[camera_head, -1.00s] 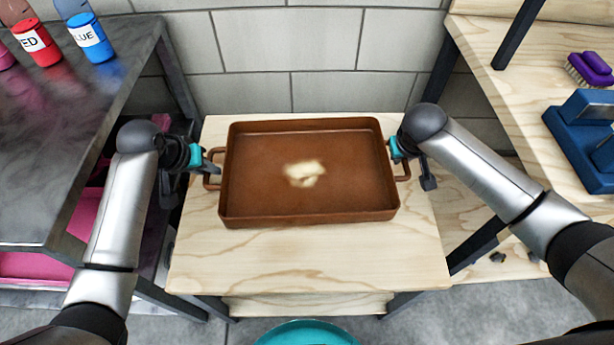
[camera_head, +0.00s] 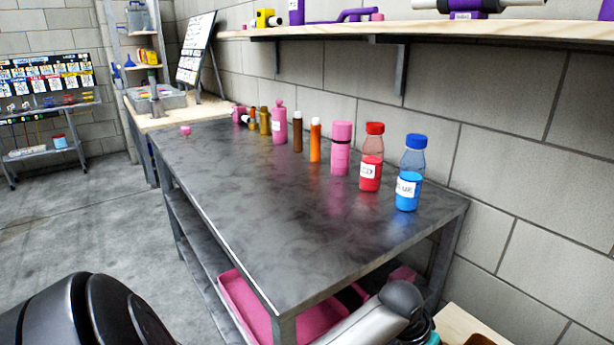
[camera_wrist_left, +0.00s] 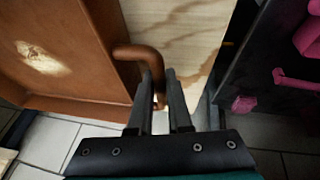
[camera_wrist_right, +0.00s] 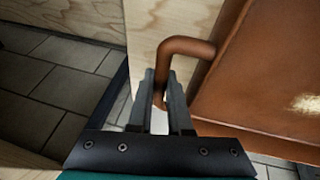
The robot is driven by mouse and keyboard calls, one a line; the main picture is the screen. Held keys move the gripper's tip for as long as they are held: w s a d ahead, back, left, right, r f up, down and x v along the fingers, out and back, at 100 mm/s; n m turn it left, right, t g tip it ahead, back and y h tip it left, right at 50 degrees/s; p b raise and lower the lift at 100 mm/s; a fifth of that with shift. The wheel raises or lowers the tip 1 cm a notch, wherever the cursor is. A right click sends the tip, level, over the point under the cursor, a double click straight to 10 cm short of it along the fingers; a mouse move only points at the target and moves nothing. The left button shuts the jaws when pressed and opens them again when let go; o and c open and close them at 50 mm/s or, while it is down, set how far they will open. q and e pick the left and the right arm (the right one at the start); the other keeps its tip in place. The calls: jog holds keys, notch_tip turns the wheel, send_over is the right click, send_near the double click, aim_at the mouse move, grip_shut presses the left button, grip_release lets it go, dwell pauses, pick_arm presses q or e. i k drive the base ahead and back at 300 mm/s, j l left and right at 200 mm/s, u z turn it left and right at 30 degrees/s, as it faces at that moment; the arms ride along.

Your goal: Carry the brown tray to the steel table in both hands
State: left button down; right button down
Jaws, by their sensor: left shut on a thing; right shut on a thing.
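The brown tray (camera_wrist_left: 75,45) fills the left of the left wrist view and the right of the right wrist view (camera_wrist_right: 265,75). Only a corner of it shows at the bottom right of the head view (camera_head: 480,340). My left gripper (camera_wrist_left: 160,85) is shut on one looped handle (camera_wrist_left: 145,58). My right gripper (camera_wrist_right: 161,85) is shut on the opposite handle (camera_wrist_right: 185,47). Whether the tray touches the wooden surface (camera_wrist_left: 185,40) beside it I cannot tell. The steel table (camera_head: 265,225) stands in the middle of the head view.
Along the steel table's wall side stand several bottles, including a red one (camera_head: 371,170) and a blue one (camera_head: 408,185). The table's front half is bare. A pink bin (camera_head: 245,300) is on its lower shelf. A wooden wall shelf (camera_head: 450,30) hangs above. Open floor (camera_head: 70,220) lies left.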

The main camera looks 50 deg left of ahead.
aim_at(232, 169)
jog(key=k+u, duration=0.1)
jog(key=k, duration=0.5)
jog(key=k+j+u, duration=0.15)
jog(key=k, duration=0.45)
jog(key=j+u, duration=0.15)
jog(key=u, duration=2.55)
jog(key=i+l, duration=0.25)
jog(key=i, duration=0.25)
jog(key=i+l+u, duration=0.1)
jog(key=i+l, duration=0.2)
jog(key=i, duration=0.2)
jog(key=i+l, duration=0.3)
jog(key=i, duration=0.2)
jog(key=i+l+u, duration=0.1)
jog(key=i+u, duration=0.25)
jog(key=i, duration=0.45)
